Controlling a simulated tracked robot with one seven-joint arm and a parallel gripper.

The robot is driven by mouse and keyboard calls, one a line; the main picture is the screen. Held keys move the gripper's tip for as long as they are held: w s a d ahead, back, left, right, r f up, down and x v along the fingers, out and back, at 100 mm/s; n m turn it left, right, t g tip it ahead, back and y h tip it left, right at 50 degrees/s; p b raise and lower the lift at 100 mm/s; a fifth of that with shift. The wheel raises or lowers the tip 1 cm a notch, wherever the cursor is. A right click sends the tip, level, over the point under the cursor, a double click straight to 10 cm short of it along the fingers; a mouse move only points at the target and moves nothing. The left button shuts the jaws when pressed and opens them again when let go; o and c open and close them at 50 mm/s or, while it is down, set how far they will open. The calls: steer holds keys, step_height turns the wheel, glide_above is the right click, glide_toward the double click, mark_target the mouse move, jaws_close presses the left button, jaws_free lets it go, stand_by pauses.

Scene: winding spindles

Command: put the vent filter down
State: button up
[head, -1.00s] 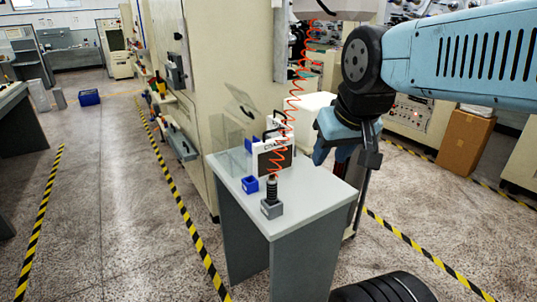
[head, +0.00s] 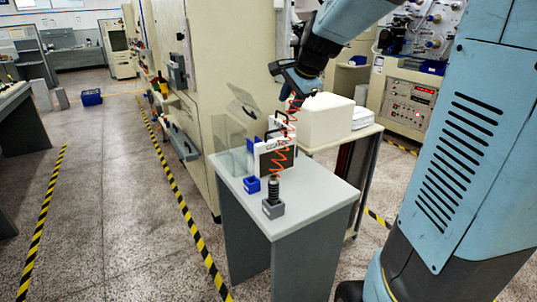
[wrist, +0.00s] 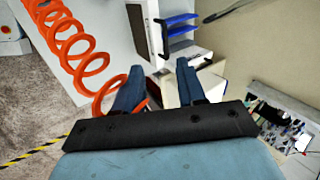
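A white-framed panel with a dark face and a black handle, which looks like the vent filter (head: 264,161), stands upright on the small grey table (head: 309,188). In the wrist view its top edge (wrist: 139,25) shows beside blue dividers (wrist: 180,28). My gripper (head: 297,88) is above and behind it, near the orange coiled hose (head: 291,120). In the wrist view my two blue fingers (wrist: 160,84) are apart, with nothing clearly held between them. The hose (wrist: 78,50) passes close to the left finger. The panel's lower edge and what it rests in are partly hidden.
A black spring-like post in a grey block (head: 273,208) and a small blue bin (head: 251,185) stand on the table. A clear panel (head: 228,143) is at its left edge. A white box (head: 328,121) sits on a table behind.

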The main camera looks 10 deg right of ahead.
steer(key=w, duration=0.2)
glide_above(274, 142)
steer(key=shift+m, duration=0.4)
step_height(274, 142, down, 12)
steer(key=shift+r, duration=0.1)
jaws_close()
stand_by(0.6)
